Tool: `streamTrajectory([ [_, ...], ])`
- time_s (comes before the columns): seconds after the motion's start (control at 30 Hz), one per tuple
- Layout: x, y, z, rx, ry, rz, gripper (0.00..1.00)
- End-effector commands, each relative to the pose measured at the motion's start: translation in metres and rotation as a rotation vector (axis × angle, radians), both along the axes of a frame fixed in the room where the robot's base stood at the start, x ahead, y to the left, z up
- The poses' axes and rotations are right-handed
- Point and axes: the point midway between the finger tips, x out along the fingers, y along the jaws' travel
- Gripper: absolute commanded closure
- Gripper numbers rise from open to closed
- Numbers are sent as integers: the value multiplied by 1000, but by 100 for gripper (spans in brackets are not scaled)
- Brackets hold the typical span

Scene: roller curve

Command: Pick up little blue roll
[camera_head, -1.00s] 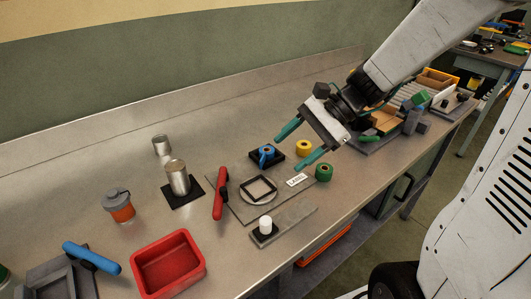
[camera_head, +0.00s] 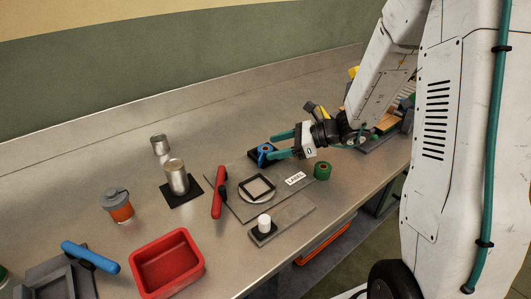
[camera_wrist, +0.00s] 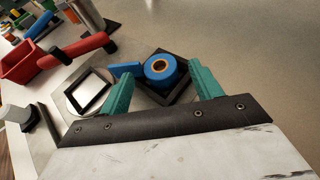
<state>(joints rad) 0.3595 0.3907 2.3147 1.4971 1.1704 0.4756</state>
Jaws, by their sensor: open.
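The little blue roll (camera_head: 265,150) sits in a black square holder (camera_head: 257,163) on the bench. In the wrist view the blue roll (camera_wrist: 160,69) lies ahead of the fingers, with a blue strip sticking out to its left. My gripper (camera_head: 273,145) is low, with its two teal fingers apart and reaching toward the roll from the right. In the wrist view my gripper (camera_wrist: 158,88) is open and empty, and the roll shows between and just beyond the fingertips. I cannot tell whether a fingertip touches the holder.
A green roll (camera_head: 322,171) stands right of the plate. A square black frame (camera_head: 258,188), a label (camera_head: 296,178), a red-handled tool (camera_head: 219,193) and a white cap (camera_head: 264,222) are nearby. A red bin (camera_head: 167,263) is at front left.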

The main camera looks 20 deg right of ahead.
Motion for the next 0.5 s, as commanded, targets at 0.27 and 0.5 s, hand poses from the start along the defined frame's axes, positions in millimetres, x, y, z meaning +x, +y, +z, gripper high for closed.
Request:
streamTrajectory([
  [0.27,6,11,-5,-2,-1,1,36],
  [0.5,5,10,-4,-2,-1,1,78],
])
